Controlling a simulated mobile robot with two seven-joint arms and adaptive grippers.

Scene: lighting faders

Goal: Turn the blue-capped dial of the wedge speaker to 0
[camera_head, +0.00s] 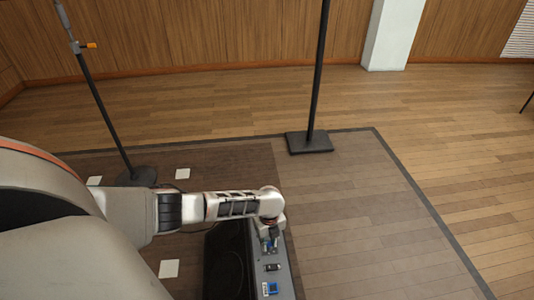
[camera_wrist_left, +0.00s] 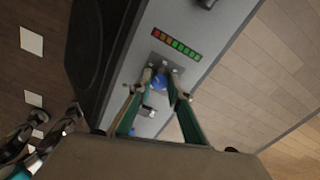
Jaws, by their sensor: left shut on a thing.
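The wedge speaker (camera_head: 222,265) lies on the floor at the bottom centre of the head view, with a dark grille and a grey control panel. Its panel also shows in the left wrist view (camera_wrist_left: 208,38). The blue-capped dial (camera_wrist_left: 159,82) sits on a darker plate beside a coloured light strip (camera_wrist_left: 176,44). My left gripper (camera_wrist_left: 164,86) has its two fingertips on either side of the blue cap and is shut on it. In the head view my left gripper (camera_head: 270,243) reaches down onto the panel and hides the dial.
A blue panel part (camera_head: 272,288) and a dark part (camera_head: 272,267) sit nearer on the panel. Thin stands rise from a round base (camera_head: 136,176) at left and a square base (camera_head: 309,142) beyond the speaker. The floor to the right (camera_head: 370,220) is clear.

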